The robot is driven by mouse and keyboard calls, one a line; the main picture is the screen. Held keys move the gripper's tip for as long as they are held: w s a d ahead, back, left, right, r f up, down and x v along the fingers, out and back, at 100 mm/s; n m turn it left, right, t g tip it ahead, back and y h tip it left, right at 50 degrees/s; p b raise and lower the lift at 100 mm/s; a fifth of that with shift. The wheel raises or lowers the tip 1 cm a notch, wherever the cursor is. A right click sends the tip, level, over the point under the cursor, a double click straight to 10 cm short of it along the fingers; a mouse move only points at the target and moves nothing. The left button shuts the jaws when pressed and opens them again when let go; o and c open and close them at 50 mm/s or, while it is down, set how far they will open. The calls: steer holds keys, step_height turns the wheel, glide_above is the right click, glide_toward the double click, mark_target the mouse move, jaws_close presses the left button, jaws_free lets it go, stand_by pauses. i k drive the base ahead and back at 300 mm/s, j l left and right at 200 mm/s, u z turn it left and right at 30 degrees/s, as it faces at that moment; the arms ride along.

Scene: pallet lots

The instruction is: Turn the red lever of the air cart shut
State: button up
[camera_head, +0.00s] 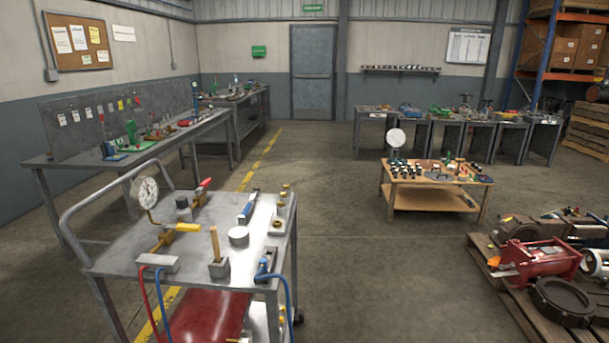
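The air cart (128,262) stands at the front left, a grey metal cart with a red tank (200,318) on its lower shelf. A red lever (203,186) shows on the cart top toward its back edge, slanting up to the right; its valve body is small and I cannot tell its exact setting. A yellow lever (186,228) lies nearer the front. A round white gauge (147,193) stands at the cart's left. My gripper is not in view.
Red and blue hoses hang at the cart's front. A blue-handled tool (248,208) and a wooden-handled block (217,262) stand on the cart top. A low wooden table (410,198) stands right, a pallet (515,305) with red machinery front right. The floor between is clear.

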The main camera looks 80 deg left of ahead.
mark_target(207, 181)
steer(key=u, duration=3.1)
steer(key=i+j+z, duration=0.1)
steer(key=i+j, duration=0.65)
steer(key=i, duration=0.2)
steer(key=i+j+z, duration=0.1)
steer(key=i+j, duration=0.75)
steer(key=i+l, duration=0.05)
steer(key=i, duration=0.1)
